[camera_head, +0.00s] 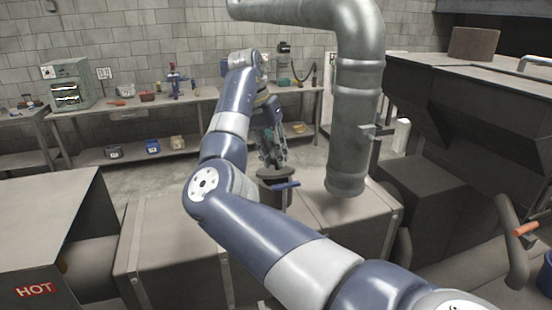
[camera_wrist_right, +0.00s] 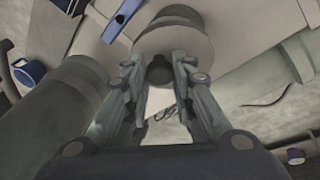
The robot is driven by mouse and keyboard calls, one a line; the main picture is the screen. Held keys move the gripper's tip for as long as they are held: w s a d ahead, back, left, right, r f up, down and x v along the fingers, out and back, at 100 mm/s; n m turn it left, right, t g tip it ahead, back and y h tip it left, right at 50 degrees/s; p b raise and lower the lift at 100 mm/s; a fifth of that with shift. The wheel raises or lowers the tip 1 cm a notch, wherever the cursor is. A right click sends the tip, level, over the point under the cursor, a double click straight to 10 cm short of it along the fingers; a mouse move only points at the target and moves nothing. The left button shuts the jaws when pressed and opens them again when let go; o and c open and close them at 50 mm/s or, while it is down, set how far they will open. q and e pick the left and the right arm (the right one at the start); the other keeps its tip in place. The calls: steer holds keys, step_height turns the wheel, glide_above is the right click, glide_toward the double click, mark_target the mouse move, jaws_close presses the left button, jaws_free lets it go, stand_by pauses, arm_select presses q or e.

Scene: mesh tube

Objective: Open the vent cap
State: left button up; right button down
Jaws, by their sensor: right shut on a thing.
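The vent cap (camera_head: 271,178) is a grey round piece in the middle of the head view, on top of a beige duct or box. In the right wrist view the cap (camera_wrist_right: 182,42) is a grey disc with a small dark knob (camera_wrist_right: 159,73). A blue handle (camera_head: 286,185) sticks out beside the cap; it also shows in the wrist view (camera_wrist_right: 122,20). My right gripper (camera_head: 273,162) points down over the cap. In the wrist view its fingers (camera_wrist_right: 158,67) close on the knob from both sides. My left gripper is out of view.
A thick vertical metal pipe (camera_head: 352,120) hangs just right of my right arm. A workbench with tools (camera_head: 210,93) stands along the back wall. A box marked HOT (camera_head: 40,220) is at the left, and dark machinery (camera_head: 460,100) fills the right.

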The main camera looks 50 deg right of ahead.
steer(key=shift+w+d+r+g+y, duration=0.2)
steer(key=shift+w+r+g+y, duration=0.15)
steer(key=shift+g, duration=0.25)
steer(key=shift+w, duration=0.15)
steer(key=shift+w+d+r+g, duration=0.2)
steer(key=shift+w+r+g, duration=0.05)
steer(key=shift+g, duration=0.05)
steer(key=c, duration=1.3)
jaws_free()
steer(key=shift+c, duration=0.2)
steer(key=shift+s+f, duration=0.1)
steer(key=shift+f, duration=0.15)
steer(key=shift+s+f, duration=0.15)
steer(key=shift+s, duration=0.05)
steer(key=shift+a, duration=0.1)
